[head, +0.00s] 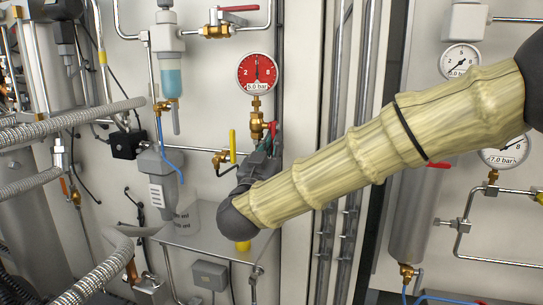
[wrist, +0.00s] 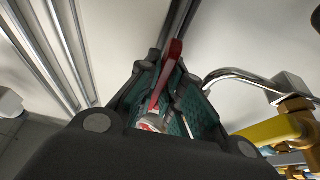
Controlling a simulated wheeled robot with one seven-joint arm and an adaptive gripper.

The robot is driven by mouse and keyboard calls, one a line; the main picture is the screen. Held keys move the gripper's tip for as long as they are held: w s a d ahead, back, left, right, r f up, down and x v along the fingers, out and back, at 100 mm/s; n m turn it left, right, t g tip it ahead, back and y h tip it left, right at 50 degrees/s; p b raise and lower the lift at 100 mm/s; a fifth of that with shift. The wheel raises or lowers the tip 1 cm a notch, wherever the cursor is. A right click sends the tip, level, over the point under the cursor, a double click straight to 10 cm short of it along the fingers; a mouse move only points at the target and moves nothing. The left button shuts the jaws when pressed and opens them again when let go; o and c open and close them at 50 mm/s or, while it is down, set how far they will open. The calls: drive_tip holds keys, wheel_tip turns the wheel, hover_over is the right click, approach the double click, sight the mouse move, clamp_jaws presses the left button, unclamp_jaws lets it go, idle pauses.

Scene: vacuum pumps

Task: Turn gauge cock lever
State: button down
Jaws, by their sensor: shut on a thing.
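The gauge cock (head: 257,124) is a brass fitting under a red-faced gauge (head: 257,72) marked 5.0 bar. Its red lever (head: 272,128) shows just above my gripper (head: 268,145) in the head view. In the wrist view the red lever (wrist: 168,72) stands between the green-padded fingers of my gripper (wrist: 172,92), which is shut on it. The lever's inner end and the cock body are mostly hidden by the fingers.
A yellow lever (head: 233,145) on another brass valve is close left of my gripper. A metal shelf (head: 215,245) with a clear beaker (head: 183,217) is below. Vertical pipes (head: 340,100) run to the right, behind my arm. A red-handled valve (head: 217,28) is above.

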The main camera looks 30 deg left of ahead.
idle(0.4)
drive_tip(key=c, duration=1.8)
unclamp_jaws()
drive_tip(key=shift+c, duration=0.2)
drive_tip(key=shift+w, duration=0.1)
drive_tip(key=v, duration=1.2)
drive_tip(key=shift+f, duration=0.1)
